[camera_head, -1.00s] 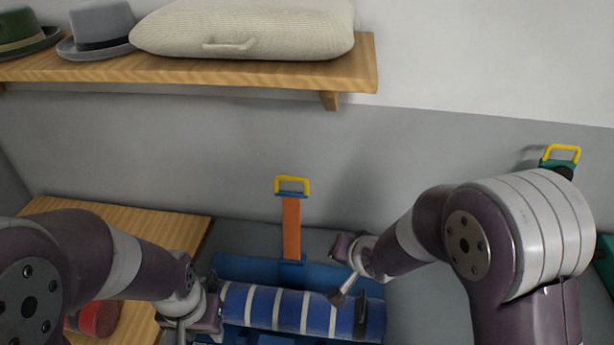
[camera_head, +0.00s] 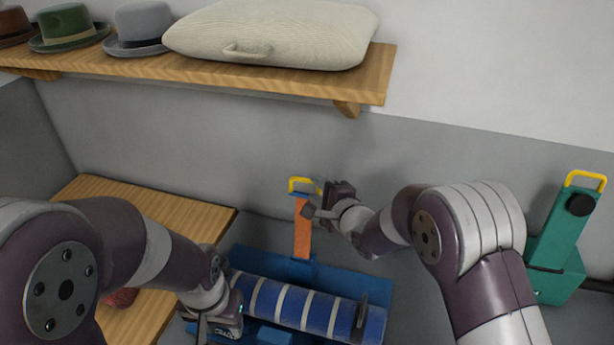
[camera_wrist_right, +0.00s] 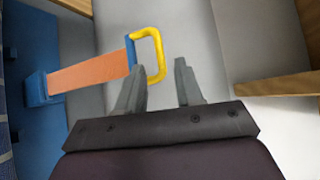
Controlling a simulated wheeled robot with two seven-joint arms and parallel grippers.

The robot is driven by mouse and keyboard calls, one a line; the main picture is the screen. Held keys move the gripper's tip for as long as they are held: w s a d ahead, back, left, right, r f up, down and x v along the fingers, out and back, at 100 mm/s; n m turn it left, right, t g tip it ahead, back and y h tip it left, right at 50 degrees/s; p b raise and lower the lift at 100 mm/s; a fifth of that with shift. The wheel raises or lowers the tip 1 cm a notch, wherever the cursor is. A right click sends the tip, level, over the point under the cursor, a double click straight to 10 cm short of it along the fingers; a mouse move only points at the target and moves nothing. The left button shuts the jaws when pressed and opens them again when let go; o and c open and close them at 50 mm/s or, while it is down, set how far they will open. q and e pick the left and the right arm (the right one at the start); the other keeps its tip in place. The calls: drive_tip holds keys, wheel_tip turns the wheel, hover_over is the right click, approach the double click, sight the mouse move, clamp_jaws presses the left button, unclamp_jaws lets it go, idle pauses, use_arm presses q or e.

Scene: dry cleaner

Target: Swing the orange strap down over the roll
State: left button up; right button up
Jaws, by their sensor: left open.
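The orange strap (camera_head: 302,238) stands upright behind the roll, with a yellow handle (camera_head: 298,182) at its top. The blue roll with white bands (camera_head: 295,309) lies in a blue cradle (camera_head: 350,283). My right gripper (camera_head: 315,202) is open beside the strap's upper end. In the right wrist view, the yellow handle (camera_wrist_right: 155,55) is just ahead of the open fingers (camera_wrist_right: 158,82), nearer the left finger. The strap (camera_wrist_right: 90,76) extends left from it. My left gripper (camera_head: 208,328) is open at the roll's left end; its fingertips are partly hidden.
A shelf (camera_head: 280,82) with hats and a cream cushion (camera_head: 275,35) is above. A wooden surface (camera_head: 150,208) is at left. A green device (camera_head: 560,235) with a yellow handle stands at right. The grey wall is close behind the strap.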

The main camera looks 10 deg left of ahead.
sight(307, 182)
drive_tip(key=p+x, duration=0.1)
drive_tip(key=x, duration=0.4)
drive_tip(key=shift+a+r, duration=0.1)
drive_tip(key=shift+a, duration=0.1)
drive_tip(key=shift+w+a+f, duration=0.25)
drive_tip(key=shift+w, duration=0.35)
clamp_jaws()
